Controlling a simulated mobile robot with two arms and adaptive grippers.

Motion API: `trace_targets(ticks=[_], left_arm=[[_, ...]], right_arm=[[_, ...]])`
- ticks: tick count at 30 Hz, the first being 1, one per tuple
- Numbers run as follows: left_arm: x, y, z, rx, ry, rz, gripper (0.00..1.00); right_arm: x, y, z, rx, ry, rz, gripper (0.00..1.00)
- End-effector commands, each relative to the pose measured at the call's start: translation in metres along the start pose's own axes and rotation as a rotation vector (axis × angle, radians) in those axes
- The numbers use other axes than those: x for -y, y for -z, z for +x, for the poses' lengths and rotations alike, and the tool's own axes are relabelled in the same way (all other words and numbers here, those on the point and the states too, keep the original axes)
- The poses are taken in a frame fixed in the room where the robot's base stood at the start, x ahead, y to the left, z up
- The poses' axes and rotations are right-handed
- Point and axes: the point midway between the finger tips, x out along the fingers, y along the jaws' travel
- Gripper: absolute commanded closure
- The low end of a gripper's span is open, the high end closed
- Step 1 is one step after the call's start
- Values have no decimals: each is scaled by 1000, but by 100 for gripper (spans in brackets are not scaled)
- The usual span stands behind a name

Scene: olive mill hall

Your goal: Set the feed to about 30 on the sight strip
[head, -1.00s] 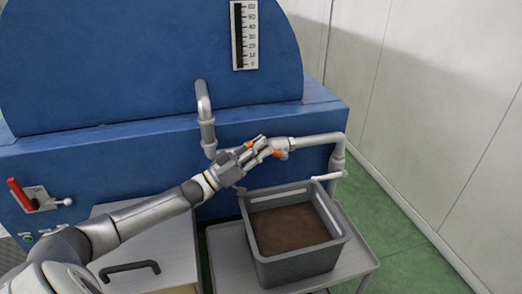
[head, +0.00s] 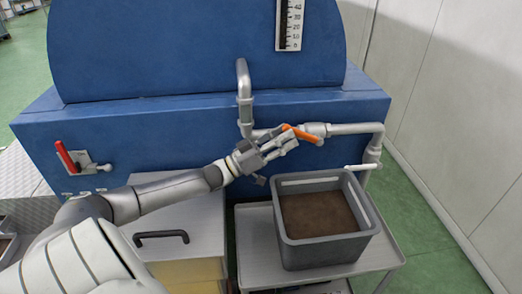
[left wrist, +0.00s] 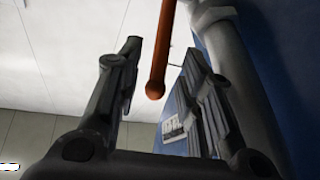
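The sight strip (head: 290,25) is a white scale on the blue mill housing. Its top is cut off by the frame, and marks from 0 to 40 show. I cannot make out a clear level on it. An orange valve lever (head: 302,134) sits on the grey pipe, sloping down to the right. My left gripper (head: 291,144) is just below and beside this lever. In the left wrist view, the fingers are spread and the orange lever (left wrist: 161,50) hangs between them, its rounded end apart from both. My right gripper is out of view.
A grey crate (head: 291,246) of brown paste stands on a metal cart (head: 255,250) below the pipe (head: 355,129). A red lever (head: 66,157) is on the housing at left. A grey cabinet (head: 180,215) with a dark handle stands in front. Green floor is free at right.

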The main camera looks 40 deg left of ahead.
Motion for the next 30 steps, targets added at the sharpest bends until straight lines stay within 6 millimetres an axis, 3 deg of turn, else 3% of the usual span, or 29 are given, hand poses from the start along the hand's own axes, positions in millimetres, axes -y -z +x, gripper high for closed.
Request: trace_targets(ticks=[9, 15, 30], left_arm=[[0, -1, -49, 4, 2, -1, 65], [0, -1, -72, 2, 2, -1, 65], [0, 0, -84, 0, 1, 0, 65]], right_arm=[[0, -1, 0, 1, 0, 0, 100], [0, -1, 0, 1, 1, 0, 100], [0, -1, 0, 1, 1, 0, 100]])
